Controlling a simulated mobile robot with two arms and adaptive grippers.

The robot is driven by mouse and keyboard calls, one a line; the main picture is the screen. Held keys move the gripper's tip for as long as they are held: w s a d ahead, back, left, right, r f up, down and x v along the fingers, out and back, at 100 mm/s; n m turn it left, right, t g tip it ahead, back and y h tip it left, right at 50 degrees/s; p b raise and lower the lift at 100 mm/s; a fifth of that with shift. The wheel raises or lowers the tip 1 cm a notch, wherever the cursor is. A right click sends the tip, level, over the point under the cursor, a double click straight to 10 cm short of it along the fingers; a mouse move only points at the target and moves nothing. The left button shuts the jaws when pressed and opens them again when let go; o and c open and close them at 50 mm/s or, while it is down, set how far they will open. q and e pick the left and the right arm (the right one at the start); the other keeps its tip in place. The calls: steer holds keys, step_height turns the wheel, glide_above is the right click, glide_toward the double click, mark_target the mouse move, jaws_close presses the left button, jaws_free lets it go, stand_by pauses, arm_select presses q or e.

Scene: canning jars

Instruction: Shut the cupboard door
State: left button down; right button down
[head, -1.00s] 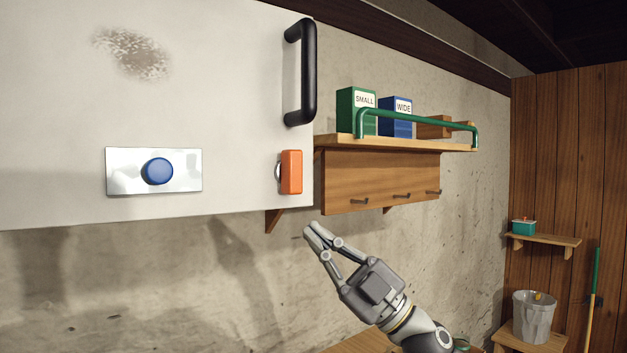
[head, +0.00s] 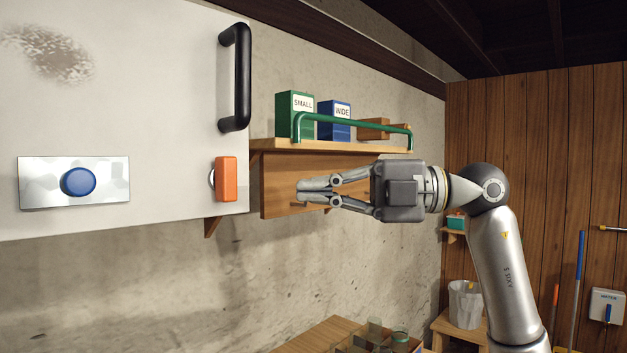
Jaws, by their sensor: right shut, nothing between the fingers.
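The cupboard door (head: 150,110) is a large white panel at the left of the head view. It has a black bar handle (head: 243,80) near its right edge, with an orange block (head: 226,178) below. A blue knob (head: 78,181) sits on a shiny plate at its lower left. Its left and top parts are out of view, and I cannot tell how far it stands open. My right gripper (head: 301,191) is shut and empty. It points left, to the right of the orange block and apart from the door in the picture. My left gripper is not in view.
A wooden shelf (head: 330,146) with a green rail (head: 358,123) holds a green box (head: 294,114) and a blue box (head: 334,120) behind my right gripper. A crate of jars (head: 372,340) is at the bottom. The wall below the door is clear.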

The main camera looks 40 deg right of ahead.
mark_target(237, 186)
steer(key=w+a+p, duration=0.4)
steer(key=w+a, duration=0.1)
steer(key=w, duration=0.4)
steer(key=shift+p, duration=0.35)
steer(key=w, duration=0.1)
steer(key=w+p, duration=0.1)
steer(key=p, duration=0.1)
steer(key=shift+w+d+r, duration=0.25)
steer(key=shift+w+r, duration=0.05)
steer(key=shift+w, duration=0.1)
steer(key=shift+w+f, duration=0.2)
steer(key=shift+w, duration=0.15)
steer(key=shift+f, duration=0.1)
steer(key=shift+d, duration=0.15)
